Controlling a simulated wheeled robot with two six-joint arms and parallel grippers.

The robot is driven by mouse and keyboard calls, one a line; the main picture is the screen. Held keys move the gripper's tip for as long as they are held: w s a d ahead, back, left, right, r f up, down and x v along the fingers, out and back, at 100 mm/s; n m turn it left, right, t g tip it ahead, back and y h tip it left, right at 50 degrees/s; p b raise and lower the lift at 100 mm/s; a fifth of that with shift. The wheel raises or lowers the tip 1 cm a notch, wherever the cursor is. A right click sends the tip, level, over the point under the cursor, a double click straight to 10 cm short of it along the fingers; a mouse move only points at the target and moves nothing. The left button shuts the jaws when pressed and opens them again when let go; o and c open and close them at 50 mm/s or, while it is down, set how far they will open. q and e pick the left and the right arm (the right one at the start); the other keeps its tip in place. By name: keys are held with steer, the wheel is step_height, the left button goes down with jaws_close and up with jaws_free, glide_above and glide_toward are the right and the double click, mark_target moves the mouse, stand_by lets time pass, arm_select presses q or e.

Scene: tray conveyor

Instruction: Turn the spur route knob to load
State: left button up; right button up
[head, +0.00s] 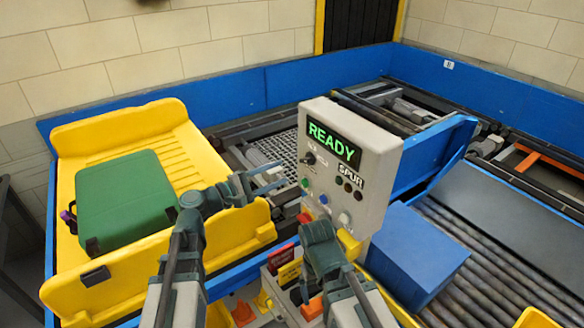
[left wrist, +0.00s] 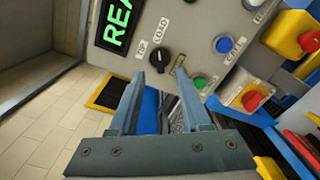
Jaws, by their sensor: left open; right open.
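The grey control box (head: 365,170) shows a green READY display (head: 333,145) and a SPUR label. The small black route knob (head: 309,158) is on its front face, and the left wrist view shows the knob (left wrist: 160,60) beside a LOAD label (left wrist: 163,35). Its exact pointing is hard to tell. My left gripper (head: 283,177) is open and empty in front of the box, slightly left of and below the knob. In the left wrist view its fingertips (left wrist: 158,74) lie either side of the knob's line, with no visible contact. My right gripper (head: 304,280) is open, low in front of the box.
A green case (head: 125,205) lies on the yellow tray (head: 75,140) at left. Green and blue buttons sit below the knob. Red and yellow parts (left wrist: 250,97) crowd the box's lower side.

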arm_select(q)
steer(key=shift+v, duration=2.7)
steer(key=s+d+f+m+g+y+b, duration=0.1)
steer(key=s+d+f+m+g+y, duration=0.1)
steer(key=s+d+f+m+g, duration=0.45)
steer(key=s+d+f+m+g+y+b, duration=0.15)
steer(key=d+f, duration=0.25)
steer(key=f, duration=0.5)
steer(key=s+a+f+m+g+y+b, duration=0.1)
steer(key=s+a+f+m+g+y, duration=0.1)
steer(key=s+a+f+m+y, duration=0.3)
steer(key=shift+s+a+f+m+g+y+b, duration=0.2)
steer(key=shift+s+f+m+g+y+b, duration=0.15)
steer(key=shift+s+f+m+y, duration=2.75)
steer(key=shift+w+r+n+y, duration=0.2)
steer(key=shift+w+n+y, duration=0.15)
steer(key=shift+n, duration=0.25)
steer(key=shift+w+r+n+y, duration=0.2)
steer(key=shift+w+n, duration=0.3)
steer(key=shift+n, duration=0.1)
